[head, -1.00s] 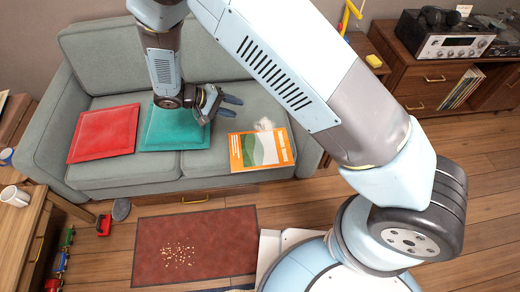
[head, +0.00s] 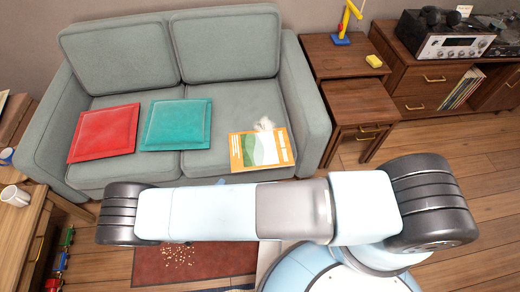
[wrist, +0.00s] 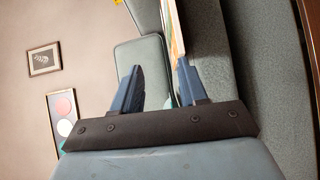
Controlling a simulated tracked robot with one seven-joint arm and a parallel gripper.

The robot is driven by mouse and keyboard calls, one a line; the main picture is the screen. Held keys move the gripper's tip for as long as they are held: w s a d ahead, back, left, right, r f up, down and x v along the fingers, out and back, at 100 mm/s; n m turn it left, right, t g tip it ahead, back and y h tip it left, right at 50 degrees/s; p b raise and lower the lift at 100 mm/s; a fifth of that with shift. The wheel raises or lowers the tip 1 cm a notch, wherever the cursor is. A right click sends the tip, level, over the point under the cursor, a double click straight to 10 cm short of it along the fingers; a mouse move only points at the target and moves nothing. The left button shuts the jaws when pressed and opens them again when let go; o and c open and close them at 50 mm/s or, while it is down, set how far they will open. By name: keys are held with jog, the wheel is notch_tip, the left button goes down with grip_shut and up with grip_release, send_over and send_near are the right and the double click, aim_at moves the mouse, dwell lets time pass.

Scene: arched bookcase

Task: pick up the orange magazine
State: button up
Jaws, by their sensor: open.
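The orange magazine (head: 262,149), with a green and white picture on its cover, lies on the right seat of the grey sofa (head: 103,88). In the wrist view its edge and a slanted strip of its cover (wrist: 174,35) show at the top, just beyond the tip of the right finger. My gripper (wrist: 157,82) is open, with two blue fingers spread apart and nothing clearly held between them. I cannot tell whether the right finger touches the magazine. In the head view my gripper is hidden behind my arm.
A small pale fluffy thing (head: 265,124) is at the magazine's back edge. A teal cushion (head: 176,124) and a red cushion (head: 104,133) lie to its left on the sofa. The sofa's right armrest (head: 305,100) and wooden side tables (head: 342,62) stand to its right.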

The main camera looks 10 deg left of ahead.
jog(key=n+t+y, duration=0.1)
jog(key=t+y, duration=0.1)
send_near(240, 170)
jog(key=shift+f+x, duration=0.15)
jog(key=shift+x, duration=2.3)
jog(key=shift+f+x, duration=0.2)
jog(key=shift+x, duration=2.25)
grip_shut()
